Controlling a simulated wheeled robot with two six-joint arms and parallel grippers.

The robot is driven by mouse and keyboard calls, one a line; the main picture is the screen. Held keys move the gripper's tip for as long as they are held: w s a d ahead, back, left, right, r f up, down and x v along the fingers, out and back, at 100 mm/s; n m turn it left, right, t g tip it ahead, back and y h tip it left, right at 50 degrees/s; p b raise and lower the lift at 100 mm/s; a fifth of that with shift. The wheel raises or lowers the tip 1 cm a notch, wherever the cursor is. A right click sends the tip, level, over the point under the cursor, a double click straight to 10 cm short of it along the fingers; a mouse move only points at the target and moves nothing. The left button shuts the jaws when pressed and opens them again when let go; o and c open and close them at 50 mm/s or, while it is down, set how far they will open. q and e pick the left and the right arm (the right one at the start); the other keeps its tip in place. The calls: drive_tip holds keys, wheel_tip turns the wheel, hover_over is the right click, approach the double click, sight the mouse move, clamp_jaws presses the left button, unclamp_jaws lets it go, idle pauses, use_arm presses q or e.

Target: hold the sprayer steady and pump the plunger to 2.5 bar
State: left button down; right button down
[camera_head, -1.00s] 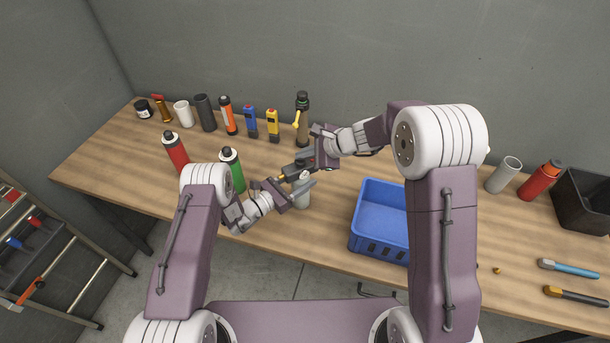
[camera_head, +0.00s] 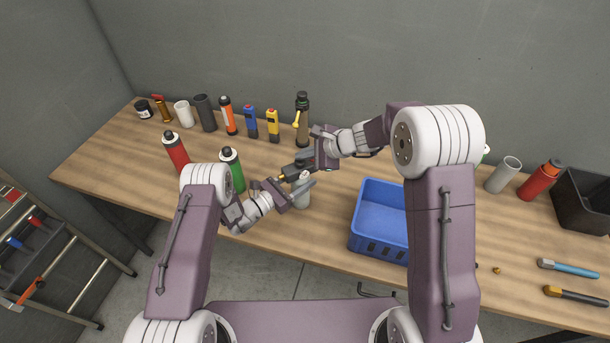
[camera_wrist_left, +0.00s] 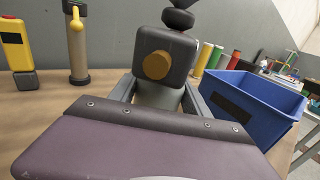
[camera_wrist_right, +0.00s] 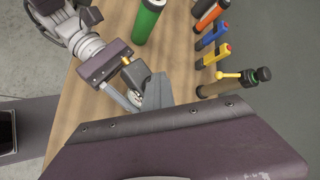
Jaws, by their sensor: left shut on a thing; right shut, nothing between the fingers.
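The sprayer stands on the bench in the head view, with a white body (camera_head: 302,199) and a dark head with a brass nozzle (camera_head: 282,178). In the left wrist view the head (camera_wrist_left: 165,58) faces me, with a black knob (camera_wrist_left: 178,18) on top. My left gripper (camera_head: 298,190) is shut around the sprayer's body, just below the head. My right gripper (camera_head: 309,163) is shut and empty, close above the head; whether it touches the knob I cannot tell. The sprayer's head shows beside its fingers in the right wrist view (camera_wrist_right: 136,73). No pressure reading is legible.
A blue crate (camera_head: 378,222) stands right of the sprayer. A green bottle (camera_head: 233,170) and a red bottle (camera_head: 176,151) stand to the left. A brown-bodied cylinder with a yellow handle (camera_head: 302,120) is behind. Bare bench lies between the sprayer and crate.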

sight(304, 162)
drive_tip(key=shift+d+r, duration=0.1)
drive_tip(key=shift+r, duration=2.35)
idle(0.9)
